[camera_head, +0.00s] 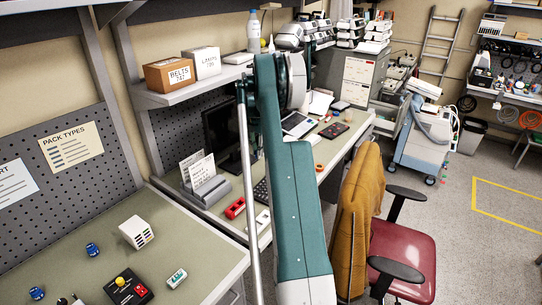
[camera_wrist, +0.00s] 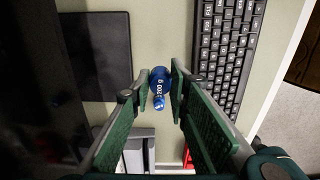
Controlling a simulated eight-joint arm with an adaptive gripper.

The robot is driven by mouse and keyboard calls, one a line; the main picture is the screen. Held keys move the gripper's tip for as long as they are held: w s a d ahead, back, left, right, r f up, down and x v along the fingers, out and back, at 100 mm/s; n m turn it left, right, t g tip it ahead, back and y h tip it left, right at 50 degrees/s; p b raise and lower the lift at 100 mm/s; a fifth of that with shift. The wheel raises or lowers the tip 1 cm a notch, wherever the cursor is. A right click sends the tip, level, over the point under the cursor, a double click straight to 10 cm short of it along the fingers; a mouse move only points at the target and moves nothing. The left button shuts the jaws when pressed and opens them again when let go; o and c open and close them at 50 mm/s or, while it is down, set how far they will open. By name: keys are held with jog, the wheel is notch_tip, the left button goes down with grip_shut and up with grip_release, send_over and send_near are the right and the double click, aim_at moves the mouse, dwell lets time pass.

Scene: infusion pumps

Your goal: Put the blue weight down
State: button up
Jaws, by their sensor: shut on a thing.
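A blue weight marked 200 g (camera_wrist: 160,86) shows in the middle of the wrist view. My gripper (camera_wrist: 160,92), with green finger pads, is shut on it at the fingertips. The weight is over the green desk top (camera_wrist: 166,30), between a dark flat panel and a keyboard; I cannot tell how high it is. In the head view my arm hides the gripper and the held weight. Two other blue pieces, one (camera_head: 92,249) and another (camera_head: 37,293), stand on the near bench.
The black keyboard (camera_wrist: 226,50) is right of the fingers, the dark flat panel (camera_wrist: 97,52) left. A grey card holder (camera_head: 205,190) and a red device (camera_head: 235,208) are nearby. The near bench (camera_head: 190,245) has bare room. A red-seated chair (camera_head: 400,253) stands beside the desk.

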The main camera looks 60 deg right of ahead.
send_over(258, 171)
jog(key=shift+d+f, duration=0.1)
jog(key=shift+f, duration=2.5)
jog(key=shift+f, duration=0.1)
jog(key=shift+f, duration=1.75)
jog(key=shift+f, duration=0.15)
jog(key=o, duration=1)
notch_tip(258, 171, up, 12)
jog(key=shift+r, duration=0.15)
